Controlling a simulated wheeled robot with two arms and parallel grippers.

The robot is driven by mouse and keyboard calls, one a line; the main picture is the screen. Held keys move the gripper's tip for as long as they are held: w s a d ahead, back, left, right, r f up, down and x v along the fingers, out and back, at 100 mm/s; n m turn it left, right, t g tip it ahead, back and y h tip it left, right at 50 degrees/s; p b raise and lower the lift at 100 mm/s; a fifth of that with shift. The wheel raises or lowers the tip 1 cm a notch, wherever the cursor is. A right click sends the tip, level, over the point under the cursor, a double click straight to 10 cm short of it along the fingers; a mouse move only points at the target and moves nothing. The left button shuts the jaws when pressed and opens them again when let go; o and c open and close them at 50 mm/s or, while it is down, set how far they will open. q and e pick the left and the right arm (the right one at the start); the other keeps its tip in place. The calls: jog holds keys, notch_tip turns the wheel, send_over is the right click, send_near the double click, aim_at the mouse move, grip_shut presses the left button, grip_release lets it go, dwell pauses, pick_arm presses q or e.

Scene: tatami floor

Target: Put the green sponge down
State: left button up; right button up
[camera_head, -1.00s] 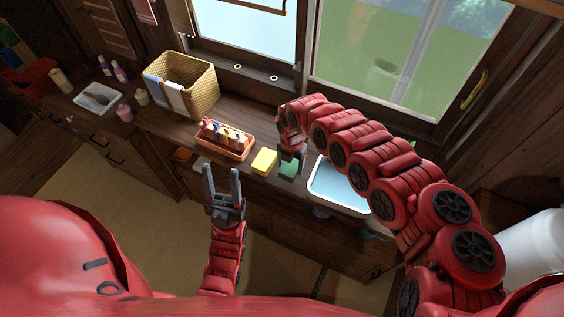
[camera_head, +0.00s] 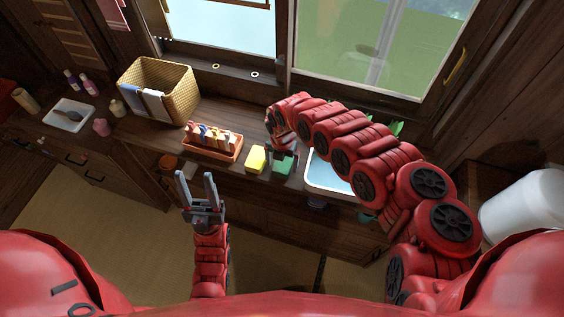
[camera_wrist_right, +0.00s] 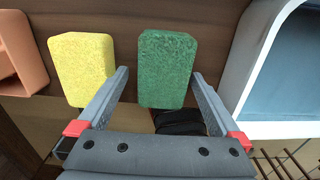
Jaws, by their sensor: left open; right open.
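The green sponge (camera_head: 283,165) lies on the wooden counter between a yellow sponge (camera_head: 256,159) and the sink. It also shows in the right wrist view (camera_wrist_right: 166,69). My right gripper (camera_wrist_right: 160,84) is open, with its fingers on either side of the green sponge and gaps between them and its sides. In the head view my right gripper (camera_head: 283,150) is just above the sponge and partly hides it. My left gripper (camera_head: 197,178) is open and empty, pointing up in front of the counter, away from the sponges.
The white-rimmed sink (camera_head: 325,179) is close on the right. A wicker basket (camera_head: 185,95) with cloths stands further left. The window runs behind the counter.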

jog(key=shift+d+f, duration=0.1)
jog(key=shift+f, duration=0.15)
jog(key=shift+w+r, duration=0.15)
jog(key=shift+r, duration=0.15)
notch_tip(320, 180, up, 17)
jog(key=b, duration=0.2)
jog(key=shift+d+f, duration=0.1)
dwell(0.3)
